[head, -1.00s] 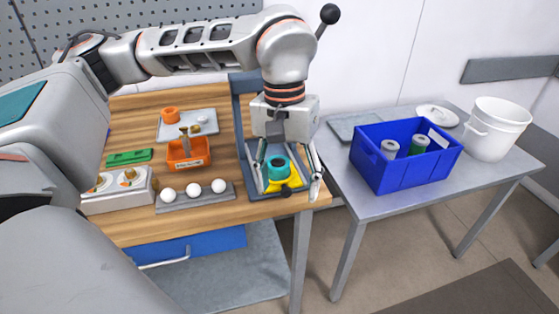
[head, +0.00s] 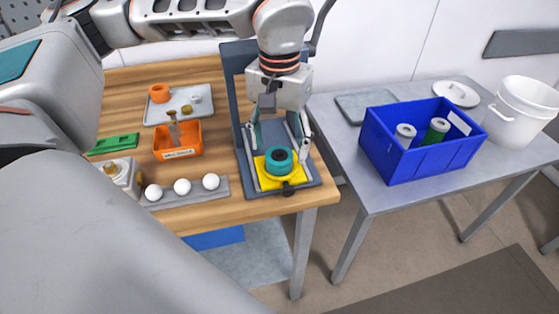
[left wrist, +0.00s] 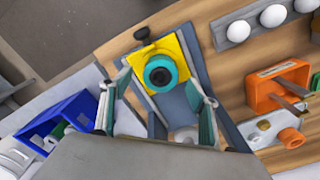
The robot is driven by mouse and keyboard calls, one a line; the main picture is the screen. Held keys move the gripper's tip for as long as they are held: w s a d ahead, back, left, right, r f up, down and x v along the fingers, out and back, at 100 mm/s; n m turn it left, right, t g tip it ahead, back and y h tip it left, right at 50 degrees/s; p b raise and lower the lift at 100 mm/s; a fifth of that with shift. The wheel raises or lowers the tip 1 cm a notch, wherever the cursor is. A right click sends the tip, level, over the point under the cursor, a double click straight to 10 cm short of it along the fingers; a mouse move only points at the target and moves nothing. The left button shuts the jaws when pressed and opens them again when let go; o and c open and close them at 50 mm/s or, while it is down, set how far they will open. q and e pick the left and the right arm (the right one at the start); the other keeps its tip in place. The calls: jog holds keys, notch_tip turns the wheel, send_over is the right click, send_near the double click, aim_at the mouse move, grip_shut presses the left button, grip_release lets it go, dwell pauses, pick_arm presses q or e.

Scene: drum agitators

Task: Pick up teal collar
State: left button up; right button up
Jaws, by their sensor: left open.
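The teal collar (head: 279,160) is a ring with a dark centre, seated on a yellow block (head: 296,182) on the blue-grey stand at the right end of the wooden bench. It also shows in the left wrist view (left wrist: 161,73), beyond my fingertips. My left gripper (head: 278,150) is open and points down above and behind the collar, with one finger to each side. In the left wrist view the open fingers (left wrist: 158,92) are spread and nothing is between them. I cannot tell whether they touch the collar. My right gripper is not in view.
The stand's upright plate (head: 232,65) rises behind my gripper. Left are an orange bin (head: 178,141), a rack of white balls (head: 182,187) and a grey tray (head: 183,105) with an orange ring. A blue crate (head: 424,142) and white bucket (head: 525,112) stand on the right table.

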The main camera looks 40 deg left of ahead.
aim_at(279, 154)
pick_arm(q)
notch_tip(279, 154, down, 4)
jog(key=shift+a+r, duration=0.1)
jog(key=shift+r, duration=0.1)
jog(key=c, duration=1.4)
jog(key=shift+w+r, duration=0.1)
jog(key=shift+r, duration=0.05)
